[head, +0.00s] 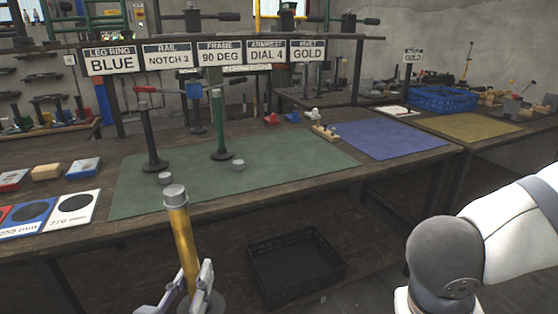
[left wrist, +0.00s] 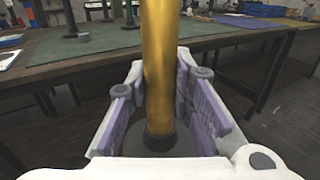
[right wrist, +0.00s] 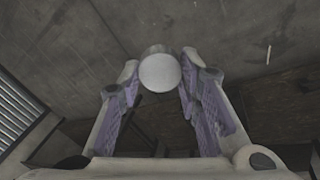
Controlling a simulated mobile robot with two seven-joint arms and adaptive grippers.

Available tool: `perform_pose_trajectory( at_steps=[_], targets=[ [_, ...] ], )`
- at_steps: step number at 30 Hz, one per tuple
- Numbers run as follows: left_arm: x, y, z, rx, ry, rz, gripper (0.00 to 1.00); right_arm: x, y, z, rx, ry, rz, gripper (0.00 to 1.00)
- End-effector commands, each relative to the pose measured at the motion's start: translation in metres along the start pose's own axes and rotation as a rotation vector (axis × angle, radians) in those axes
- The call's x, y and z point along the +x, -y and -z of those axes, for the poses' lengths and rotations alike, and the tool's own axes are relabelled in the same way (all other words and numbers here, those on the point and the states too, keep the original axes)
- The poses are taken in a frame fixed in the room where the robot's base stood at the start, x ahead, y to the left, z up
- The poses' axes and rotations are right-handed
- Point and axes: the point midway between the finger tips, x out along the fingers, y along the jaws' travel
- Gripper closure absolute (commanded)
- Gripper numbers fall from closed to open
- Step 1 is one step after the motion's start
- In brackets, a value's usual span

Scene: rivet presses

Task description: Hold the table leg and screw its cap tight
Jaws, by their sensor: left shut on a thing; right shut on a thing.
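The table leg (head: 179,235) is a gold tube with a grey cap-like piece (head: 175,194) on its top end. It stands nearly upright, slightly tilted, in front of the bench in the head view. My left gripper (head: 195,292) is shut around its lower part; the gold tube (left wrist: 160,70) also shows between the fingers in the left wrist view, its dark lower end down among them. My right gripper (right wrist: 160,88) shows only in its wrist view, shut on a round grey cap-like disc (right wrist: 160,72). What lies behind the disc is hidden.
A green mat (head: 280,172) on the bench holds a black leg (head: 149,135), a green leg (head: 218,125) and small grey caps (head: 238,165). A blue mat (head: 385,139) lies to the right. A black crate (head: 295,265) sits below the bench edge. Signs hang above.

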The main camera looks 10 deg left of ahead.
Motion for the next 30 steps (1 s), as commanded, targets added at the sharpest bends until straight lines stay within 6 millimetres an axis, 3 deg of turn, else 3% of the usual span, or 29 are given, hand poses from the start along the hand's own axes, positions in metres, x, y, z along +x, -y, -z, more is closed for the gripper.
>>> perform_pose_trajectory(
  at_steps=[5, 18, 23, 30],
  targets=[
    [0.0, 0.009, 0.0, 0.0, 0.004, 0.05, 1.0, 0.0, 0.0, 0.0, 0.001, -0.001, 0.0, 0.8],
    [-0.014, 0.113, 0.014, 0.003, 0.006, 0.616, 1.0, -0.001, 0.0, 0.0, 0.002, -0.001, 0.0, 0.8],
    [-0.017, 0.127, 0.016, 0.001, 0.003, 0.695, 1.0, -0.001, 0.0, 0.0, 0.002, -0.001, 0.0, 0.8],
    [-0.017, 0.128, 0.017, 0.001, 0.002, 0.702, 1.0, -0.001, 0.0, 0.0, 0.002, -0.001, 0.0, 0.8]
  ],
)
